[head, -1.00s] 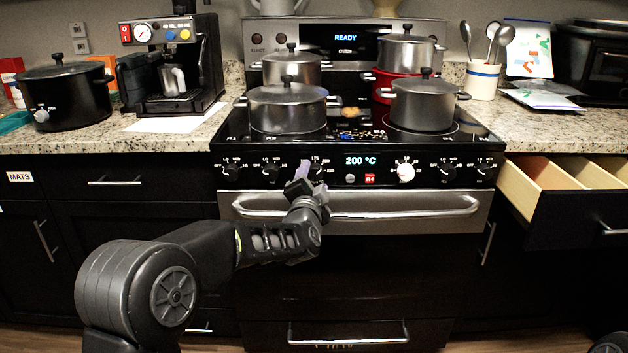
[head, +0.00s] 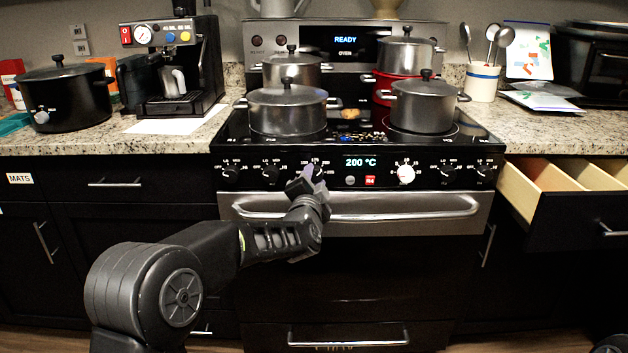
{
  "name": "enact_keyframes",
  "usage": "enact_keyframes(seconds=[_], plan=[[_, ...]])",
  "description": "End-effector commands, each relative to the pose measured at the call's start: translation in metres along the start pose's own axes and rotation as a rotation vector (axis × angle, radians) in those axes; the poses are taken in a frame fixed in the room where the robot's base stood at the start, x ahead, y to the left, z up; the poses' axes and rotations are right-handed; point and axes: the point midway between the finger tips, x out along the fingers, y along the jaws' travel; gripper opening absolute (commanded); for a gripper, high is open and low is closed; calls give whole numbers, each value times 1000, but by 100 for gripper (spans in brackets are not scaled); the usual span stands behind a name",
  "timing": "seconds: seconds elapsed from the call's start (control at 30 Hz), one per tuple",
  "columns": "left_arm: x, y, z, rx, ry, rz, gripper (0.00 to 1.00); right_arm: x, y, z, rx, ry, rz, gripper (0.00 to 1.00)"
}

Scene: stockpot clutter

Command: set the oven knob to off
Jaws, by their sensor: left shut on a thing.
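The stove's front panel (head: 330,184) carries a row of black knobs, a white-faced dial (head: 405,173) and a display (head: 361,162) reading 200 °C. My right gripper is out of view.
Several pots, including one at the front left (head: 287,112) and one at the front right (head: 424,107), stand on the cooktop. The oven handle (head: 400,208) runs just below my left wrist. An open drawer (head: 565,178) juts out at the right.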

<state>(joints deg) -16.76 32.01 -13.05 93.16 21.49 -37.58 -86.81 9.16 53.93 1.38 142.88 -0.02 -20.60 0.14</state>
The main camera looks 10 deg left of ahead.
Motion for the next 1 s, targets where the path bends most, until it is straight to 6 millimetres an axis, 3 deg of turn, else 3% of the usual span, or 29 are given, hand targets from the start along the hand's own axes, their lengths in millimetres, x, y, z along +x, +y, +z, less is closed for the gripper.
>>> enact_keyframes(seconds=[0.13,0.57,1.0], plan=[[0,1,0,0,0,1,0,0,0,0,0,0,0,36],[0,2,1,-50,3,-3,0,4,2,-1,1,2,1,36],[0,5,3,-336,22,-31,0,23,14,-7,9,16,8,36]])
